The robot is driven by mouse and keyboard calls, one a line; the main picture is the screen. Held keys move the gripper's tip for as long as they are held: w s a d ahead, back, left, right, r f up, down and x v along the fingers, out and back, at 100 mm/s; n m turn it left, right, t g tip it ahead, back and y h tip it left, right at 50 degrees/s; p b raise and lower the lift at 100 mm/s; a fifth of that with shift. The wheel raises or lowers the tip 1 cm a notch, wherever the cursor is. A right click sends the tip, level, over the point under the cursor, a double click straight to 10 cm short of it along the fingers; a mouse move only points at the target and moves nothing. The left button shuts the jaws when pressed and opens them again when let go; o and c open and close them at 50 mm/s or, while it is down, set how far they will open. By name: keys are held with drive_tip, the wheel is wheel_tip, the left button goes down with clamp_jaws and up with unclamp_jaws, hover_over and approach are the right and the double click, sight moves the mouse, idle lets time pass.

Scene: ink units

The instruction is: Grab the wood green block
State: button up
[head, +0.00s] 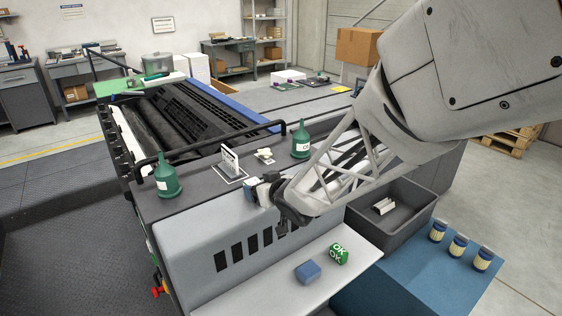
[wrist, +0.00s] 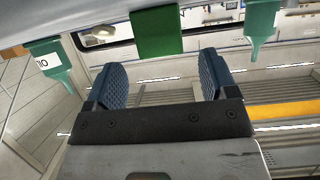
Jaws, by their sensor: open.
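A green block (head: 339,254) with white "OK" lettering sits on the pale shelf at the front of the machine in the head view. A plain blue block (head: 308,272) lies just left of it. My gripper (head: 262,196) is above and to the left of the green block, near the machine's front upper edge, well apart from it. In the wrist view my gripper (wrist: 158,85) is open, with two blue ribbed pads and nothing between them. The lettered block does not clearly show in the wrist view; a flat green panel (wrist: 157,34) there cannot be identified.
Green bottles stand on the machine top at left (head: 167,180) and right (head: 301,140), with a small white sign (head: 231,164) between. A dark bin (head: 417,190) holds pale pieces. Several jars (head: 459,246) stand on the blue surface (head: 410,285). The shelf (head: 262,290) has bare room left of the blocks.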

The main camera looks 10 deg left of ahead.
sight(254, 183)
drive_tip(key=shift+a, duration=0.1)
drive_tip(key=shift+x, duration=2.5)
drive_tip(key=shift+r, duration=0.1)
drive_tip(key=c, duration=1)
drive_tip(key=shift+r, duration=0.1)
drive_tip(key=shift+r, duration=1.4)
drive_tip(key=shift+s+r, duration=0.1)
drive_tip(key=shift+r, duration=0.25)
drive_tip(key=s+d+r, duration=0.1)
drive_tip(key=s+d, duration=0.6)
drive_tip(key=s, duration=0.6)
drive_tip(key=shift+s+d, duration=0.35)
drive_tip(key=shift+d, duration=0.05)
